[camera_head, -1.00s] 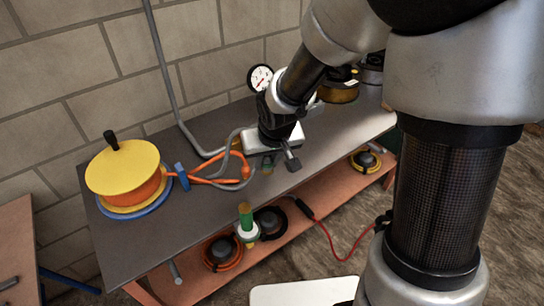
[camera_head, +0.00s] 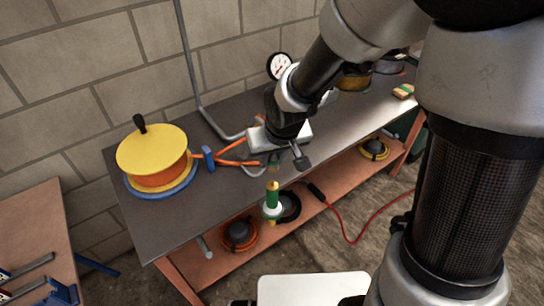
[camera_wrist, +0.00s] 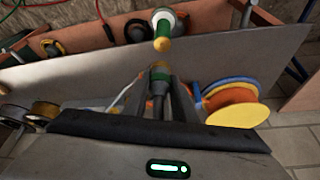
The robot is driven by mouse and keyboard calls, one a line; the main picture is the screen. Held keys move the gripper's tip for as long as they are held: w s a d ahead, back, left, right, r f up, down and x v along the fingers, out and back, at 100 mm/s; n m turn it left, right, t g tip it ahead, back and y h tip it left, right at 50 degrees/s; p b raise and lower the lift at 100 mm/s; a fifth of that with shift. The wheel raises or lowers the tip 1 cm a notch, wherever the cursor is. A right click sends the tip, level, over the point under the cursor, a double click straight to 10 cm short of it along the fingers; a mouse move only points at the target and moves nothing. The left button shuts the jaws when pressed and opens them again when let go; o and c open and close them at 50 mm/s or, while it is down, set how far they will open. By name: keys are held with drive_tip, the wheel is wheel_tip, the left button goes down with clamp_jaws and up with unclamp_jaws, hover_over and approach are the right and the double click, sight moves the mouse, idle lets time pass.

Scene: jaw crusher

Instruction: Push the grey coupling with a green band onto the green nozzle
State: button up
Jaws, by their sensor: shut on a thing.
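The green nozzle (camera_head: 273,199) has a yellow tip and a white collar. In the head view it stands upright at the table's front edge. It shows in the wrist view (camera_wrist: 164,22) with its tip towards my gripper. My gripper (camera_wrist: 158,98) is shut on the grey coupling with a green band (camera_wrist: 159,76). The coupling lies close to the yellow tip in the wrist view, with a small gap between them in the picture. In the head view my gripper (camera_head: 273,152) is above and behind the nozzle and hides most of the coupling.
A yellow and orange reel (camera_head: 152,155) on a blue ring stands on the grey table (camera_head: 160,228) at left, with orange hose running towards my gripper. A pressure gauge (camera_head: 279,66) is behind. Coiled cables (camera_head: 238,234) lie on the lower shelf. A wooden bench (camera_head: 37,225) is at far left.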

sight(272, 182)
drive_tip(key=shift+f, duration=0.1)
drive_tip(key=shift+f+b, duration=2.5)
drive_tip(key=shift+f, duration=0.35)
drive_tip(key=shift+f+b, duration=0.55)
idle(0.6)
drive_tip(key=o, duration=1.1)
drive_tip(key=shift+r, duration=0.1)
drive_tip(key=p+v, duration=0.5)
drive_tip(key=v, duration=1.2)
drive_tip(key=shift+s+r, duration=0.1)
